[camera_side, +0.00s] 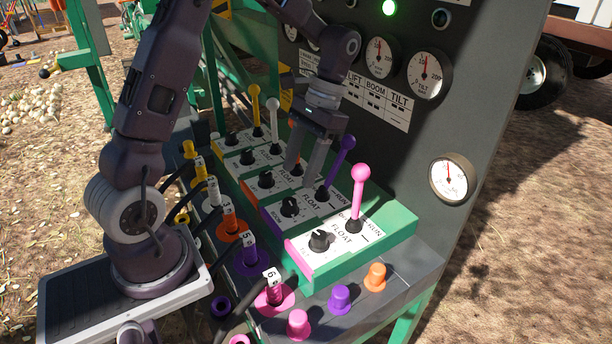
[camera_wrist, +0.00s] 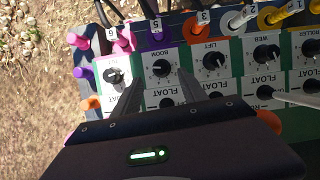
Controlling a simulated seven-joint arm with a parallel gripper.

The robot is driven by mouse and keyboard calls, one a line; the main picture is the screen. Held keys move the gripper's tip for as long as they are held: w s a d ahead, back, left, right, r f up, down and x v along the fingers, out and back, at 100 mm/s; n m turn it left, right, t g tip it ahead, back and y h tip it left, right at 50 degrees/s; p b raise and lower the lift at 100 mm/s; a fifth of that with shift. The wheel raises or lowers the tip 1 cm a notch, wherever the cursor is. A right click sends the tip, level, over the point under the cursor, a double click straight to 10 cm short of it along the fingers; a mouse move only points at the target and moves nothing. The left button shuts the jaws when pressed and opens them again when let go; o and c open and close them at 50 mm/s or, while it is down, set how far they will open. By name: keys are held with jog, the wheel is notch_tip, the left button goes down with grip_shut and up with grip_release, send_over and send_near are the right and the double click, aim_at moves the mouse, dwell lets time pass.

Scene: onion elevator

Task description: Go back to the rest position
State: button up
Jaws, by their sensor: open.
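My gripper (camera_side: 304,172) is open, its two fingers pointing down over the control panel (camera_side: 400,222) near the middle modules. Nothing shows between the fingers. In the wrist view my gripper (camera_wrist: 158,88) spreads its fingers around the BOOM module, with its black knob (camera_wrist: 161,68) beyond the tips. A purple lever (camera_side: 343,152) and a pink lever (camera_side: 359,182) stand just right of the gripper. A white lever (camera_side: 274,112) and a yellow lever (camera_side: 255,100) stand behind it. The gripper partly hides the middle module, and I cannot see its lever clearly.
Numbered hose plugs, including a pink one (camera_side: 274,288) and a purple one (camera_side: 249,252), line the near edge. Purple (camera_side: 340,298) and orange (camera_side: 375,277) caps stand at the front. An upright gauge board (camera_side: 480,90) rises close behind the gripper. A green light (camera_side: 389,8) glows on it.

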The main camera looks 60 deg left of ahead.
jog(key=s+d+r+t, duration=0.4)
jog(key=s+r+t, duration=0.1)
jog(key=s, duration=0.3)
jog(key=s+d+r+t, duration=0.4)
jog(key=s+r+t, duration=0.1)
jog(key=s, duration=0.3)
jog(key=shift+d+r+m, duration=0.4)
jog(key=shift+r, duration=0.45)
dwell(3.0)
